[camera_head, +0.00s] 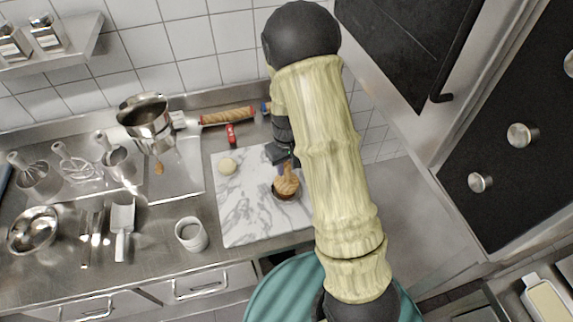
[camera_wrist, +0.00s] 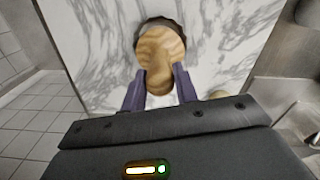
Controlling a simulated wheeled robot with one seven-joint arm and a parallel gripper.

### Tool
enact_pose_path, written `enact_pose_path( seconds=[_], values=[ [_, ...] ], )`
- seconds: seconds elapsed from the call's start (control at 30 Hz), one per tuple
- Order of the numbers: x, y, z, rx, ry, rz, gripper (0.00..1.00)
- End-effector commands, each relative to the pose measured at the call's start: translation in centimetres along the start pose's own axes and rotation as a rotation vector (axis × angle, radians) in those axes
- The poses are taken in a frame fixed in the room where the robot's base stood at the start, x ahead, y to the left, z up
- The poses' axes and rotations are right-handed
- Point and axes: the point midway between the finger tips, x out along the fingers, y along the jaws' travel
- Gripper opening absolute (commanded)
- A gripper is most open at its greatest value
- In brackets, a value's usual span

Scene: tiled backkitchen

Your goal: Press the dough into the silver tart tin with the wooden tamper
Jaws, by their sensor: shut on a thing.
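The wooden tamper (camera_head: 287,180) is held in my gripper (camera_wrist: 160,78), over the marble slab (camera_head: 245,222). In the wrist view, the two fingers are shut on the tamper (camera_wrist: 160,48), one on each side. A small round tin with a dark, fluted rim (camera_wrist: 152,22) shows around and behind the tamper's far end. The tamper hides most of the tin's inside, so I cannot tell whether it touches dough there. The tin looks dark rather than silver. A pale, round piece that looks like dough (camera_head: 228,166) lies on the slab, left of the tamper.
The slab's left front part is clear.

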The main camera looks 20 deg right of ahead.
Motion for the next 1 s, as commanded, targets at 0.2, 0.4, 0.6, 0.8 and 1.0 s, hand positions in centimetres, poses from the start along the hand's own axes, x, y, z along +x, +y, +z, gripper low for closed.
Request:
enact_pose_path(
  seconds=[0.2, 0.4, 0.6, 0.8, 1.0],
  values=[
    [-0.03, 0.01, -0.01, 0.0, 0.001, 0.0, 0.0],
    [0.03, 0.01, -0.01, 0.0, 0.001, 0.0, 0.0],
    [0.37, 0.0, -0.01, 0.0, 0.001, 0.0, 0.0],
    [0.5, 0.0, -0.02, 0.0, 0.001, 0.0, 0.0],
    [0.48, 0.0, -0.01, 0.0, 0.001, 0.0, 0.0]
  ],
)
